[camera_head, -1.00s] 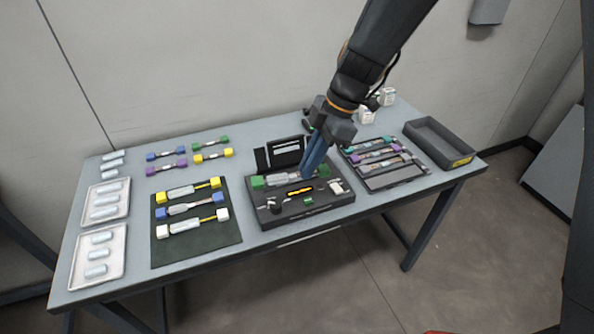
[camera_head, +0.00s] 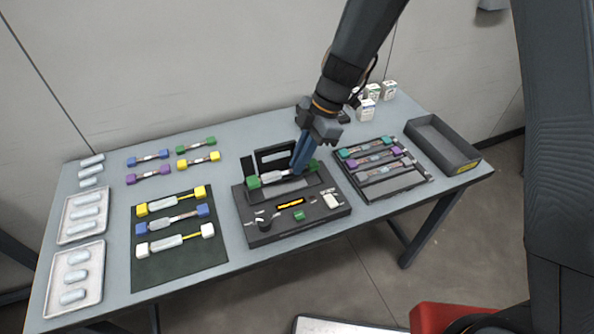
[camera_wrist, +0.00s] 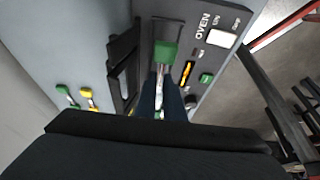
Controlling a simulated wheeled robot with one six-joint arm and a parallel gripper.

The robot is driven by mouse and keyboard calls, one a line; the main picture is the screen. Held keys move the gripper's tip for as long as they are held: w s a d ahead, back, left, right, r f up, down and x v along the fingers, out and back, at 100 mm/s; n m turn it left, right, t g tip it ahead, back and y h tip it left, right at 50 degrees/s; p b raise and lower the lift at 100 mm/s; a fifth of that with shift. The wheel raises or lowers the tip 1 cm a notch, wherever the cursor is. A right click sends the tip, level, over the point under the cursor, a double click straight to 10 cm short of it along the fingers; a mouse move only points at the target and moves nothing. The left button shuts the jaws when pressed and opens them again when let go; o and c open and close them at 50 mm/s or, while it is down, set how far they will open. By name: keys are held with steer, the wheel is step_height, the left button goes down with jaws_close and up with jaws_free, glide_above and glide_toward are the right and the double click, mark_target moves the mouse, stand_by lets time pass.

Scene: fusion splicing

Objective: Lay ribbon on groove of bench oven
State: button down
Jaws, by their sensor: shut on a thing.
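My gripper (camera_head: 297,168) is shut on a ribbon (camera_head: 275,176) with green end blocks, gripping near its right end. The ribbon lies lengthwise along the groove area of the bench oven (camera_head: 268,233), in front of its raised dark lid (camera_head: 272,157). Whether it rests in the groove or hovers just above cannot be told. In the wrist view, my fingers (camera_wrist: 165,100) straddle the ribbon, and one green block (camera_wrist: 165,52) shows beyond them beside the oven's labelled panel (camera_wrist: 200,52).
A dark mat (camera_head: 180,260) with several ribbons lies left of the oven. A rack (camera_head: 385,187) with ribbons and an empty grey bin (camera_head: 440,150) stand to its right. Pale trays (camera_head: 75,279) sit at far left. Small white boxes (camera_head: 366,109) stand behind.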

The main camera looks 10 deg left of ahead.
mark_target(299, 183)
step_height(299, 183, down, 4)
steer(key=shift+f+p, duration=0.1)
steer(key=shift+p, duration=0.5)
steer(key=shift+f, duration=0.15)
steer(key=shift+f+b, duration=0.2)
steer(key=shift+b, duration=0.1)
steer(key=c, duration=2.2)
jaws_free()
steer(key=shift+o, duration=0.2)
steer(key=shift+r, duration=0.15)
steer(key=shift+r+p, duration=0.1)
steer(key=shift+p, duration=0.25)
steer(key=b+v, duration=0.3)
steer(key=v, duration=0.9)
steer(key=shift+b, duration=0.4)
